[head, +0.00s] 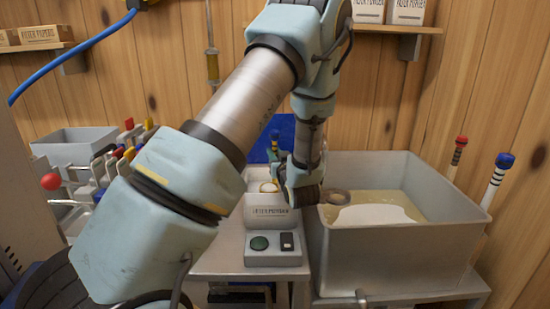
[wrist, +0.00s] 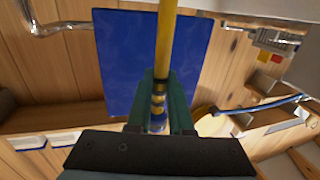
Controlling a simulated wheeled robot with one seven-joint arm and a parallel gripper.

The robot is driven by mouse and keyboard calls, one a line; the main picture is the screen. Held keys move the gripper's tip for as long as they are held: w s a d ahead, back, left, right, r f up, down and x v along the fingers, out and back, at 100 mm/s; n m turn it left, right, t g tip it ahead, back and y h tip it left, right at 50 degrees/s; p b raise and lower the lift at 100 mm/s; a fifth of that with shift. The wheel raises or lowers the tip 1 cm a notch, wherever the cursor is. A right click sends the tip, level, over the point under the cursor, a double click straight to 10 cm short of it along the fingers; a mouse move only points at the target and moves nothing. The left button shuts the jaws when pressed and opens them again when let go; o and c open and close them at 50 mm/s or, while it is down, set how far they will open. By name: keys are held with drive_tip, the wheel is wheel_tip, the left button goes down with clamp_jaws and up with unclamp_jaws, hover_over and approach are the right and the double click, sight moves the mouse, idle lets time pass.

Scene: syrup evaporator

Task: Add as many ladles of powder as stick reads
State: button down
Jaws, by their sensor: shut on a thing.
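In the wrist view, my gripper (wrist: 160,88) has its two green fingers shut on a yellow handle (wrist: 166,40) with dark and yellow bands near the grip; its far end is out of frame. In the head view, my gripper (head: 279,172) is beside the open filter powder box (head: 268,212), partly hidden by my arm. A yellow ring shows at that box. The grey pan (head: 400,262) at right holds tan liquid with a white patch (head: 373,215). A red-topped banded stick (head: 457,158) and a blue-topped banded stick (head: 496,182) stand at its right side.
A control box (head: 276,250) with a green button and dark switch stands before the powder box. A rack with coloured handles (head: 125,150) and a grey bin (head: 73,142) are at left. A wall shelf (head: 400,28) bears more powder boxes. A blue panel (wrist: 125,60) is behind my gripper.

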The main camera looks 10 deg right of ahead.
drive_tip(key=shift+r+p, duration=3)
drive_tip(key=shift+r, duration=2.55)
